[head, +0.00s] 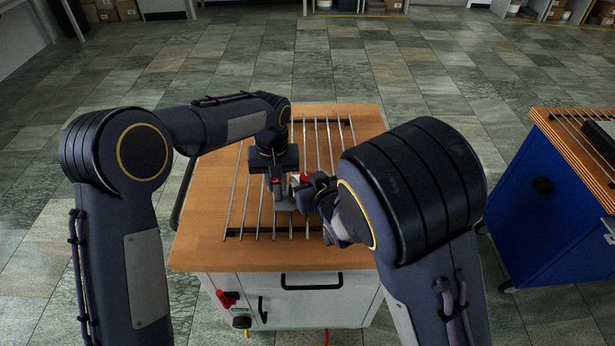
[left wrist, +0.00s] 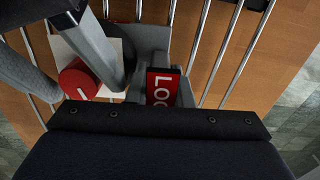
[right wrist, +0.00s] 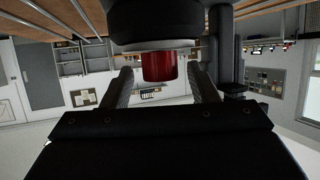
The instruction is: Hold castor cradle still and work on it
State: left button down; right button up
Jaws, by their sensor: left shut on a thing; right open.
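The grey castor cradle (head: 284,202) sits on the rod rack of the wooden-topped bench, partly hidden by my grippers. My left gripper (head: 276,187) comes down from above and is shut on the cradle, at its part with a red label reading "LOC" (left wrist: 163,86).
Metal rods (head: 240,190) run across the wooden bench top (head: 205,215), which is bare along its left side. A blue cabinet (head: 540,205) with its own rack stands apart on the right. Tiled floor lies between them.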

jog(key=shift+w+a+f, duration=0.25)
jog(key=shift+w+f, duration=0.05)
jog(key=shift+w, duration=0.3)
jog(key=c, duration=1)
jog(key=shift+d, duration=0.1)
